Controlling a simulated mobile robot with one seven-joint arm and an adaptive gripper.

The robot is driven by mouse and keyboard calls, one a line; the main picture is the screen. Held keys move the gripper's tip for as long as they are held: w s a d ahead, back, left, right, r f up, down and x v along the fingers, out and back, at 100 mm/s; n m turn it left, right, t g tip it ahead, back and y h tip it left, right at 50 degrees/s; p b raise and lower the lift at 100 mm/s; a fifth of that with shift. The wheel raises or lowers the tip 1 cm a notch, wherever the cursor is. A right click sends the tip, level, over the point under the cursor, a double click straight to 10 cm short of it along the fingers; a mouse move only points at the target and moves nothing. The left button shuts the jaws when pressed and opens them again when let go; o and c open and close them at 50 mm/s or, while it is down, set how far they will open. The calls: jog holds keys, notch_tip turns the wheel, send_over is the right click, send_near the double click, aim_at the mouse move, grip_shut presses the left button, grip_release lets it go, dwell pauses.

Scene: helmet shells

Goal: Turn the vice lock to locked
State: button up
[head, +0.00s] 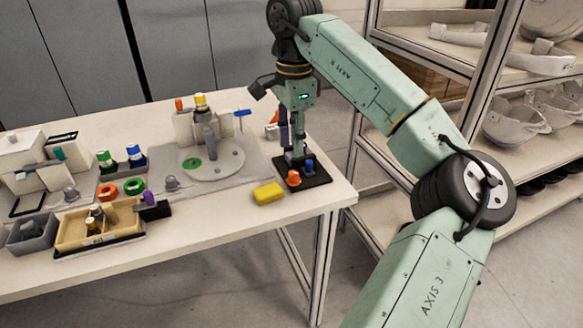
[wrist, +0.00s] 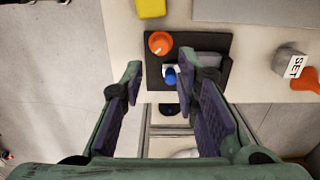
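A fixture with a round grey base (head: 225,160) stands on a grey mat, carrying a yellow-topped post (head: 200,100), an orange-topped part (head: 179,104) and a blue lever (head: 242,113). No label shows which part is the vice lock. My gripper (head: 292,148) points down above a black pad (head: 318,178) at the table's right end. In the wrist view its fingers (wrist: 160,66) are apart, with nothing held. A blue knob (wrist: 170,76) and an orange knob (wrist: 159,43) on the pad appear beyond the fingertips. My gripper partly hides the pad in the head view.
A yellow block (head: 268,193) lies by the table's front edge. A block marked SET (wrist: 290,62) stands near the pad. Bins (head: 30,232), a wooden tray (head: 75,236) and coloured rings (head: 133,185) fill the left side. Shelves with helmet shells (head: 515,122) stand at right.

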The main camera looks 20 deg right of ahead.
aim_at(293, 173)
notch_tip(293, 173, down, 8)
jog(key=shift+r+p, duration=0.1)
jog(key=shift+p, duration=0.25)
jog(key=shift+c, duration=0.3)
grip_shut()
